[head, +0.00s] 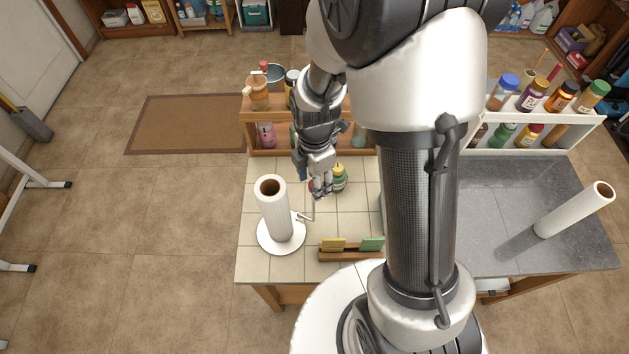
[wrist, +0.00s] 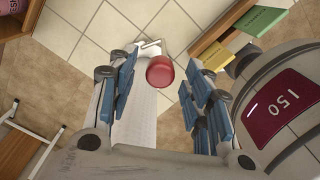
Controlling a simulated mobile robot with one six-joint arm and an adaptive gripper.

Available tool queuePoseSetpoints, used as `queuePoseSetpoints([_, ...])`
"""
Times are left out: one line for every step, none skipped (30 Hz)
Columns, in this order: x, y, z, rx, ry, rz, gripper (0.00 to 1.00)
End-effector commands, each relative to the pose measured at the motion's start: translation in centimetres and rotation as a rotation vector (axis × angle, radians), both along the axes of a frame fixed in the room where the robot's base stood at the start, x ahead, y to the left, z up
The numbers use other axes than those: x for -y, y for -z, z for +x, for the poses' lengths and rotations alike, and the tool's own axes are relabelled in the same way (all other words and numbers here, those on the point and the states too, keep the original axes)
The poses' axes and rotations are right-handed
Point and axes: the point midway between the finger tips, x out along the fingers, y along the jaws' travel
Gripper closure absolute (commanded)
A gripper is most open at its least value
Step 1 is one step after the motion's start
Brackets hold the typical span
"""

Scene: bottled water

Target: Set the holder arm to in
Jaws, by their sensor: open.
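The paper towel holder stands on the tiled counter in the head view, with a white round base (head: 266,243) and an upright white roll (head: 272,212). Its thin holder arm (head: 307,217) sticks out on the right side, away from the roll. In the wrist view the pale arm (wrist: 148,47) shows beyond the fingers, with a red knob (wrist: 160,70) that seems to be at its end. My gripper (head: 319,188) is over the counter right of the roll. In the wrist view my gripper (wrist: 162,82) is open, the knob between its blue-padded fingers; contact is unclear.
A green-yellow bottle (head: 339,178) stands close to my gripper. A shelf (head: 247,115) with containers is behind. A leaning roll (head: 575,210) is on the grey counter.

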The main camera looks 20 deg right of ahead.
Motion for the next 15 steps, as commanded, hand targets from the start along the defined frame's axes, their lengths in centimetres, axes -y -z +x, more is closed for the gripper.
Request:
queuePoseSetpoints([0.00,0.33,-0.04,-0.001,0.000,0.000,0.54])
queuePoseSetpoints([0.00,0.41,-0.04,-0.001,0.000,0.000,0.54])
queuePoseSetpoints([0.00,0.49,-0.03,-0.001,0.000,0.000,0.54])
queuePoseSetpoints([0.00,0.52,-0.02,0.000,0.000,0.000,0.54])
queuePoseSetpoints([0.00,0.53,-0.02,0.000,0.000,0.000,0.54])
queuePoseSetpoints([0.00,0.53,-0.01,0.000,0.000,0.000,0.54])
queuePoseSetpoints([0.00,0.52,-0.01,0.000,0.000,0.000,0.54])
queuePoseSetpoints([0.00,0.51,-0.01,0.000,0.000,0.000,0.54])
queuePoseSetpoints([0.00,0.50,-0.01,0.000,0.000,0.000,0.54])
queuePoseSetpoints([0.00,0.50,-0.01,0.000,0.000,0.000,0.54])
queuePoseSetpoints([0.00,0.50,-0.01,0.000,0.000,0.000,0.55])
queuePoseSetpoints([0.00,0.49,-0.01,0.000,0.000,0.000,0.58])
queuePoseSetpoints([0.00,0.49,-0.01,0.000,0.000,0.000,0.60])
queuePoseSetpoints([0.00,0.49,-0.01,0.000,0.000,0.000,0.62])
queuePoseSetpoints([0.00,0.49,-0.01,0.000,0.000,0.000,0.64])
